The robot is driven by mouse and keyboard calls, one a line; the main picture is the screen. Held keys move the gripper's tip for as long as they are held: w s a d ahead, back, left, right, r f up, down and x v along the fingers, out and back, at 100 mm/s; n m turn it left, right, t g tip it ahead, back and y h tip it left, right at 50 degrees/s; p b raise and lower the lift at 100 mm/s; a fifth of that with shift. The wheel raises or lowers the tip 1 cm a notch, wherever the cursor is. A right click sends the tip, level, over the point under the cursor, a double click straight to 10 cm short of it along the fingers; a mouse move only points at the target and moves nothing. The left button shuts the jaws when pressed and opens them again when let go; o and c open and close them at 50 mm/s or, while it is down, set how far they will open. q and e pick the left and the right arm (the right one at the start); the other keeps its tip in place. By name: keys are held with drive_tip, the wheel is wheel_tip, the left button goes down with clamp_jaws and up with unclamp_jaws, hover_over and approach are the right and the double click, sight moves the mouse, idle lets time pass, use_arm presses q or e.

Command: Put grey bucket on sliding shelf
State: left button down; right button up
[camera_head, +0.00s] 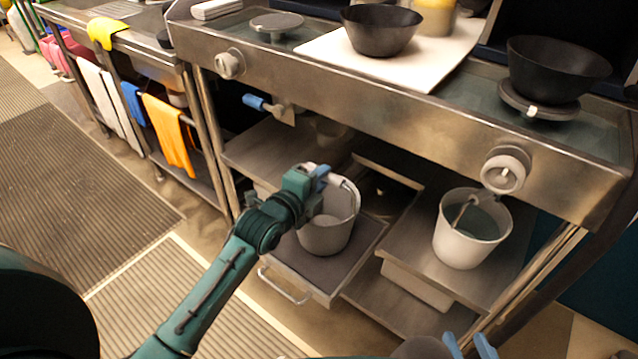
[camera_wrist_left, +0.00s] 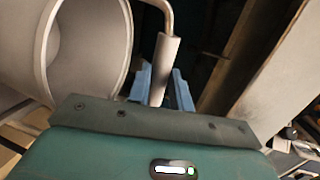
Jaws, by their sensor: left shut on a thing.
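The grey bucket (camera_head: 326,236) is upright over the pulled-out sliding shelf (camera_head: 345,274). Its base seems to sit on the shelf, but I cannot tell for sure that it touches. My left gripper (camera_head: 322,180) is at the bucket's top, shut on its handle. In the left wrist view the handle's pale grip (camera_wrist_left: 164,66) is between the blue fingers (camera_wrist_left: 163,88), and the bucket (camera_wrist_left: 88,50) is tilted in the picture at left. My right gripper (camera_head: 470,345) shows at the bottom edge, its blue fingers apart and empty.
A white bucket (camera_head: 462,245) stands on the lower shelf to the right. The sliding shelf has a front bar handle (camera_head: 285,287). Above is a steel counter with black bowls (camera_head: 381,32), a white board (camera_head: 325,48) and a round knob (camera_head: 504,172) on its front.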

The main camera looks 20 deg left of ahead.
use_arm(q)
drive_tip(key=shift+f, duration=0.3)
drive_tip(key=shift+f, duration=0.2)
drive_tip(key=c, duration=1.3)
unclamp_jaws()
drive_tip(key=shift+o, duration=0.2)
